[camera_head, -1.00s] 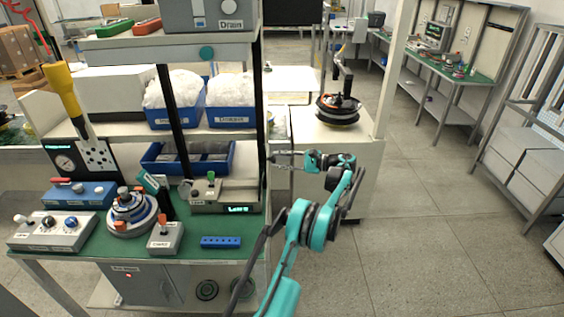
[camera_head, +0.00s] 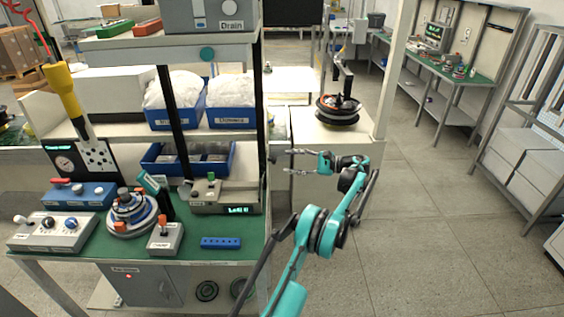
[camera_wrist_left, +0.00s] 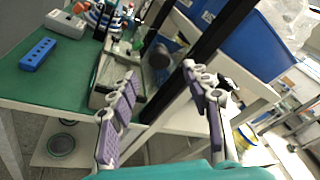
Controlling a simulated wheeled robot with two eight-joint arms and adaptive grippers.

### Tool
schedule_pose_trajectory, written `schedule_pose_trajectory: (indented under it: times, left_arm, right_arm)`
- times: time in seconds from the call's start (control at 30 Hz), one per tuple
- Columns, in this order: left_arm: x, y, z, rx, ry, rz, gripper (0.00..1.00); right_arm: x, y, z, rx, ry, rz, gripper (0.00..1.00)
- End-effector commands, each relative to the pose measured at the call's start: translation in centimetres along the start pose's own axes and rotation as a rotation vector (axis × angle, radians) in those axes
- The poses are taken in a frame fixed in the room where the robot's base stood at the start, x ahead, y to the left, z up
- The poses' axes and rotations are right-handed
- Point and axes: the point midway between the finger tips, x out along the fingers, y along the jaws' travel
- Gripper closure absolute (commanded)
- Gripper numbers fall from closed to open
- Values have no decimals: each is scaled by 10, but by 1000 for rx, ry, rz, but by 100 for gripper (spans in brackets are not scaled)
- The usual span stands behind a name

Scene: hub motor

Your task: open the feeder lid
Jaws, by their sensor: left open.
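My left gripper (camera_head: 280,161) is open and empty in the air, just right of the workbench's right post in the head view. Its two fingers point left toward the bench. In the left wrist view its fingers (camera_wrist_left: 160,72) are spread, with a dark rounded knob (camera_wrist_left: 158,56) seen beyond and between them, apart from them. A grey device with a green display (camera_head: 228,197) sits at the bench's right end. No part is clearly marked as the feeder or its lid, so I cannot tell which it is. My right gripper is not in view.
The green bench top (camera_head: 190,250) carries control boxes, a round hub motor (camera_head: 132,212) and a blue block (camera_head: 220,242). A dark upright post (camera_head: 258,120) and blue bins (camera_head: 230,113) stand near my gripper. A white cabinet (camera_head: 350,150) is behind it.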

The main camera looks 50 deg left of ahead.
Motion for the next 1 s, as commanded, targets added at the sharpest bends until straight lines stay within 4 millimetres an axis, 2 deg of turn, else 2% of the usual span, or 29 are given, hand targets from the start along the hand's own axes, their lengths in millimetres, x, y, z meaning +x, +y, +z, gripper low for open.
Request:
schedule_pose_trajectory:
  times: [0.03, 0.2, 0.4, 1.0]
  left_arm:
    - [-13, 0, -1, 0, 2, -2, 51]
    - [-47, 0, 0, 1, 1, -1, 51]
    - [-68, 0, 0, 1, 0, 0, 51]
    - [-71, 0, 0, 0, -1, 1, 51]
  right_arm:
    - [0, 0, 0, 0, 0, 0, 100]
    - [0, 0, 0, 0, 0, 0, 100]
    - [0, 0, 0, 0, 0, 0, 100]
    - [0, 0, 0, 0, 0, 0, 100]
